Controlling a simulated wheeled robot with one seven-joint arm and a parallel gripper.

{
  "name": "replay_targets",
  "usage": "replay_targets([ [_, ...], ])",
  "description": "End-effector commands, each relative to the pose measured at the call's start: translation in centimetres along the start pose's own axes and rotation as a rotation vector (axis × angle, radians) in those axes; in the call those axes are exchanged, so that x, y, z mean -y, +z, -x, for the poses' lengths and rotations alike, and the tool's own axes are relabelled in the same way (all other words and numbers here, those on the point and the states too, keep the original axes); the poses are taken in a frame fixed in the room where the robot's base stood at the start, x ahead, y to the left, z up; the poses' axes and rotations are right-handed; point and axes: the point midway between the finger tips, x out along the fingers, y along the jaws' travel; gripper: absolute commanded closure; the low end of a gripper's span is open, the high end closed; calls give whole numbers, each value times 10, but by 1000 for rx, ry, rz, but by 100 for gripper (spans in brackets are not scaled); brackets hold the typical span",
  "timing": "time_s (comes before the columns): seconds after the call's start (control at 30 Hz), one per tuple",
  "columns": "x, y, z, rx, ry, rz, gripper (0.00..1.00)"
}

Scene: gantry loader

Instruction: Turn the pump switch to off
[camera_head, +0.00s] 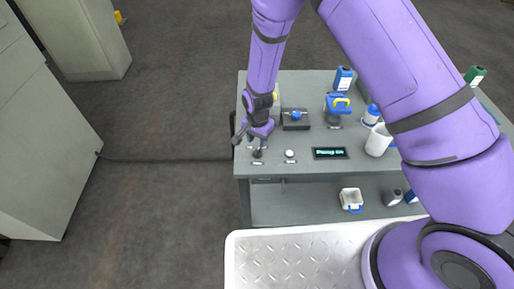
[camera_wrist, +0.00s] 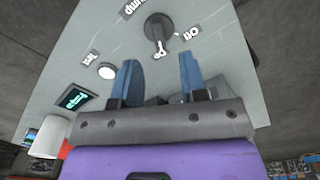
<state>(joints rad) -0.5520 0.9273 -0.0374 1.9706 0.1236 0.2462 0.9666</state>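The pump switch (camera_wrist: 158,24) is a dark round knob with a grey lever, seen upside down in the wrist view. Its lever points toward the "On" label (camera_wrist: 160,51); the "Off" label (camera_wrist: 190,33) is to the right. In the head view the switch (camera_head: 257,154) is near the table's front left corner. My gripper (camera_wrist: 157,59) is open and empty, its two blue fingers apart just short of the lever. It also shows above the switch in the head view (camera_head: 257,142). Whether a finger touches the lever cannot be told. The display (camera_head: 329,153) appears to read "Pump on".
A white button (camera_head: 290,154) sits beside the switch. A dark box with a blue knob (camera_head: 296,114), a white container (camera_head: 378,140) and several bottles stand further back or right on the grey table (camera_head: 300,178). The floor left of the table is mostly clear.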

Motion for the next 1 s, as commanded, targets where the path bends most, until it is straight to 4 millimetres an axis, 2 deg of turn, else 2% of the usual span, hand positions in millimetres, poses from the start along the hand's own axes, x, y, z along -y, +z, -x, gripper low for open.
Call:
replay_targets([
  [0.1,0,0,-21,1,2,-1,61],
  [0.3,0,0,-44,0,1,-1,61],
  [0.5,0,-1,-53,-1,0,-1,61],
  [0.77,0,0,-54,0,-1,-1,61],
  [0.93,0,0,-53,0,0,-1,100],
  [1.0,0,0,-53,0,0,-1,100],
])
